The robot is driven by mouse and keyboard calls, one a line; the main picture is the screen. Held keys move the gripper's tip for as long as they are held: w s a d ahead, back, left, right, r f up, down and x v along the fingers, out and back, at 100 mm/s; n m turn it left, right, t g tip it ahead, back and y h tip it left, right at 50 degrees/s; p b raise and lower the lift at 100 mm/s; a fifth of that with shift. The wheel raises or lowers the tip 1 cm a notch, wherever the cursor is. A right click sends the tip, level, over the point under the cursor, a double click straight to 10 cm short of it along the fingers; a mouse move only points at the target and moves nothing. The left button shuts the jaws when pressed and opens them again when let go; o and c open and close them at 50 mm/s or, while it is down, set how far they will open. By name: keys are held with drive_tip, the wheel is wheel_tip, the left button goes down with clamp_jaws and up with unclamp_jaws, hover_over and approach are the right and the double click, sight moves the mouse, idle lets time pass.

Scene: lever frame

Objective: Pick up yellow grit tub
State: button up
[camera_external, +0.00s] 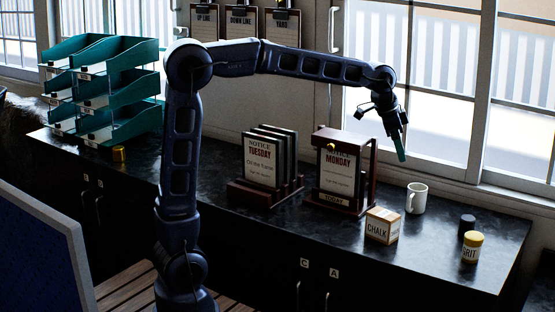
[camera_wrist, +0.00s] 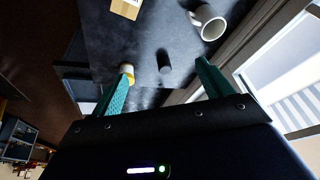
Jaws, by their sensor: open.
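The yellow grit tub (camera_external: 472,248) stands upright on the dark counter near its right front corner, with a yellow lid and a label reading GRIT. In the wrist view the tub (camera_wrist: 127,72) shows just beyond the tip of the left finger, which partly covers it. My gripper (camera_external: 401,157) is in the air above the counter, up and to the left of the tub, with teal fingers pointing down.
A small dark cylinder (camera_external: 466,224) stands just behind the tub. A white mug (camera_external: 416,198) and a chalk box (camera_external: 382,226) stand to its left. Wooden notice frames (camera_external: 340,172) stand farther left. The counter's right end (camera_external: 505,262) is bare, and windows rise behind.

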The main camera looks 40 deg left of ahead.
drive_tip(key=d+f+m+g, duration=0.1)
drive_tip(key=d+f+m, duration=0.2)
drive_tip(key=d, duration=0.9)
drive_tip(key=m+g+h, duration=0.1)
drive_tip(key=m, duration=0.1)
approach(473, 234)
drive_tip(key=x, duration=0.7)
drive_tip(key=shift+f, duration=0.3)
drive_tip(key=shift+s+d+x, duration=0.1)
drive_tip(key=shift+s+x, duration=0.05)
drive_tip(key=shift+x, duration=1.3)
drive_tip(key=shift+s+d+x, duration=0.1)
drive_tip(key=shift+x, duration=1.35)
drive_tip(key=shift+r+h, duration=0.1)
drive_tip(key=shift+h, duration=0.2)
drive_tip(key=c, duration=1.2)
drive_tip(key=shift+c, duration=0.2)
